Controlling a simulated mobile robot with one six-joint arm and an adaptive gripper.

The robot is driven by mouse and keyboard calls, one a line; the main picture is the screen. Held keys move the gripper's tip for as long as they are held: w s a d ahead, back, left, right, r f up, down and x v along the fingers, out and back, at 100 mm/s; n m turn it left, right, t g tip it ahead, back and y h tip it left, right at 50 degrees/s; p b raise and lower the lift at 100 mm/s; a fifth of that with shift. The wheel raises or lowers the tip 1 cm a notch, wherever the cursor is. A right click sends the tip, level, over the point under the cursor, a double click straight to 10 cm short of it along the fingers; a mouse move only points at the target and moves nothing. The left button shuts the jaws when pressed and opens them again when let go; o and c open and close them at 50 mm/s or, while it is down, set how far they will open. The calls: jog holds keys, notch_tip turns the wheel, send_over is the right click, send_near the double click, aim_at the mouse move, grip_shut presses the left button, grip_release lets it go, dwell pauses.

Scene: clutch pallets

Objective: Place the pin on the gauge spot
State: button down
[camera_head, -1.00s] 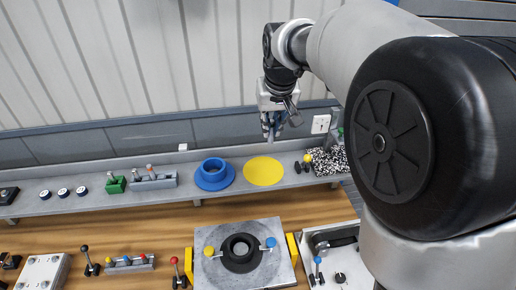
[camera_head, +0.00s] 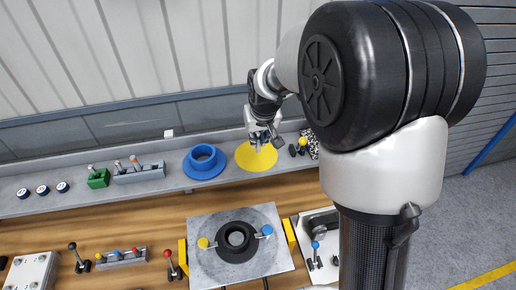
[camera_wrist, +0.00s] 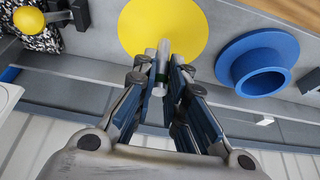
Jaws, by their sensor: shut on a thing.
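My gripper (camera_head: 258,145) is shut on a slim grey pin (camera_wrist: 162,60) with a dark green band, which stands out between the fingertips in the wrist view. A flat round yellow disc (camera_head: 265,160), the likely gauge spot, lies on the grey shelf. It also shows in the wrist view (camera_wrist: 190,25), behind the pin's tip. In the head view my gripper overlaps the disc's upper edge. I cannot tell how high the pin is above the disc. In the head view the pin is too small to make out clearly.
A blue flanged ring (camera_head: 204,163) stands left of the disc. A yellow-knobbed fixture (camera_head: 302,143) and a black-and-white speckled block (camera_wrist: 38,30) are on its other side. A green block (camera_head: 98,178) and a grey pin holder (camera_head: 139,174) stand further left on the shelf (camera_head: 222,178).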

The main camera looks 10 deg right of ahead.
aim_at(259, 146)
jog(key=shift+f, duration=2.45)
jog(key=shift+f, duration=0.1)
jog(key=c, duration=2.1)
grip_release()
jog(key=shift+f, duration=0.1)
jog(key=o, duration=0.5)
jog(key=shift+c, duration=0.2)
